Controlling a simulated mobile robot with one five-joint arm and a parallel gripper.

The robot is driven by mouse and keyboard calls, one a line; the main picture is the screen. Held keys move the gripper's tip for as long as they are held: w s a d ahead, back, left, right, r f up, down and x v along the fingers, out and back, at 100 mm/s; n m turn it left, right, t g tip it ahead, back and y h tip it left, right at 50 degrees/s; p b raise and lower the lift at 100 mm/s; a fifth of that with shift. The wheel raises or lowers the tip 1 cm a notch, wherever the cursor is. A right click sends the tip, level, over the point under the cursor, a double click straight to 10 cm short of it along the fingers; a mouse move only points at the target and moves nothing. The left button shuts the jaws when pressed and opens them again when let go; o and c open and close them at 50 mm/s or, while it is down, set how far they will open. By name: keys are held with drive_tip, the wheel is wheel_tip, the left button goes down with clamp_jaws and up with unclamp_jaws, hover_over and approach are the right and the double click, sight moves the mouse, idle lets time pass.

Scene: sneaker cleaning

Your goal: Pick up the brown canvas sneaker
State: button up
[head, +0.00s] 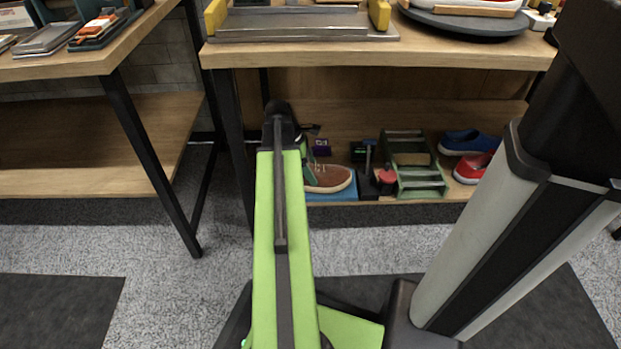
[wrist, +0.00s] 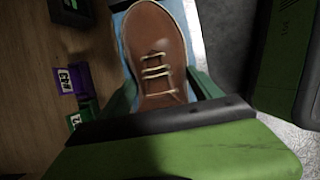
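The brown canvas sneaker (head: 330,179) has pale laces and lies on a blue mat (head: 331,197) on the lower shelf, its toe to the right in the head view. In the wrist view the sneaker (wrist: 158,50) shows from above, toe at the top and laces nearer me. My gripper (wrist: 162,82) is open, with one green finger on each side of the laced part. Narrow gaps seem to show between the fingers and the shoe. The heel end is hidden behind my gripper body. In the head view my arm hides most of the gripper.
Right of the mat stand a red-topped item (head: 387,177), a green wooden rack (head: 414,165), a blue shoe (head: 467,142) and a red shoe (head: 472,168). The upper tabletop (head: 380,55) overhangs the shelf.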

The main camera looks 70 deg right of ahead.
drive_tip(key=c, duration=1.3)
